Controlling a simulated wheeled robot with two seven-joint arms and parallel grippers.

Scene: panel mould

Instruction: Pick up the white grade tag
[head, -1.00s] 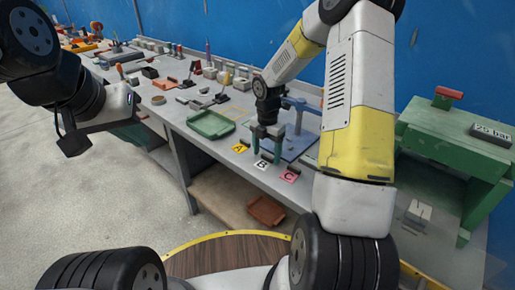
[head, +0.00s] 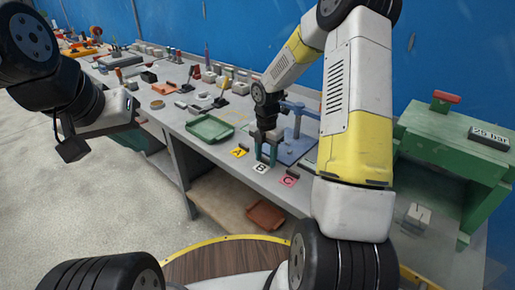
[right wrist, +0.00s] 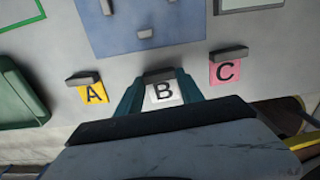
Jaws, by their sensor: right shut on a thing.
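The white grade tag (head: 261,168), marked B, lies near the front edge of the bench between the other two tags. It also shows in the right wrist view (right wrist: 163,93), with a dark grip block along its far edge. My right gripper (head: 267,157) points down over it and is shut on the tag, its teal fingers on either side of the block. I cannot tell whether the tag is clear of the bench. My left gripper (head: 73,147) hangs at the left, away from the bench; its jaws are not clear.
A yellow tag A (head: 238,152) and a pink tag C (head: 289,181) lie close on either side. A green tray (head: 210,129) and a blue mat (right wrist: 140,28) are nearby on the bench. A green press (head: 455,150) stands at the right.

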